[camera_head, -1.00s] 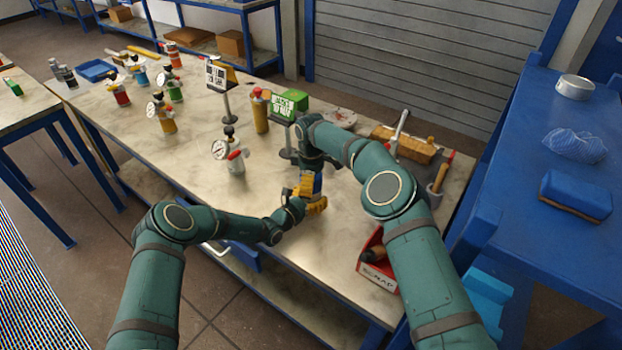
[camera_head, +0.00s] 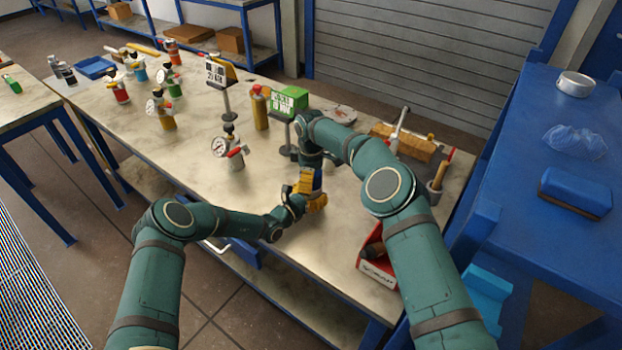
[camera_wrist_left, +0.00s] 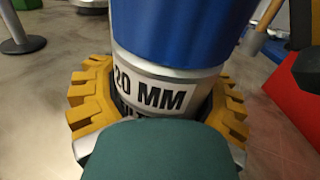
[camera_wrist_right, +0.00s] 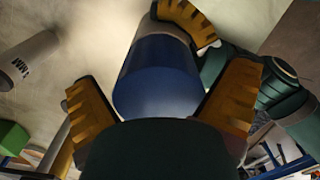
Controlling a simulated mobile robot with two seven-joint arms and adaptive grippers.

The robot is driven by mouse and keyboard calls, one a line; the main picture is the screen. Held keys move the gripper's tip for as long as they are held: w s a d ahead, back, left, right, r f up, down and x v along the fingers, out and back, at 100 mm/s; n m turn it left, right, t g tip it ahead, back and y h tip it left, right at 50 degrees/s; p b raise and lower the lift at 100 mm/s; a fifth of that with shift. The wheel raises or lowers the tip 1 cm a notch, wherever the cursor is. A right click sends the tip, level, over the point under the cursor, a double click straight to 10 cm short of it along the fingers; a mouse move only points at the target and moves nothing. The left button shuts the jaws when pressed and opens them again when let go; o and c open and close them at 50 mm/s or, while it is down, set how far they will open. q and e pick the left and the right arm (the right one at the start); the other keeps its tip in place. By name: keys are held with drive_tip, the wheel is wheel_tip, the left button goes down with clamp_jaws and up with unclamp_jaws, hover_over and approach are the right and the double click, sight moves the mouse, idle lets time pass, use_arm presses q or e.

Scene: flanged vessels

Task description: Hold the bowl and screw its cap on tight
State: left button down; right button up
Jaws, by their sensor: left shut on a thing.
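The vessel held up over the bench's front part has a blue part (camera_head: 317,181) above a pale band (camera_wrist_left: 150,93) printed "20 MM". I cannot tell whether the blue part is the cap alone. My left gripper (camera_head: 310,197) is shut around the pale band, with a yellow finger on each side in the left wrist view (camera_wrist_left: 158,110). My right gripper (camera_wrist_right: 165,85) is above the vessel. Its two yellow fingers stand apart on either side of the smooth blue end (camera_wrist_right: 155,90), with gaps visible.
A red scrap box (camera_head: 378,262) stands on the bench near my right arm. A blue table (camera_head: 555,235) is at right. Bare bench lies left of the grippers.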

wheel_tip(320, 180, up, 12)
idle(0.6)
use_arm(q)
unclamp_jaws()
drive_tip(key=v, duration=1.2)
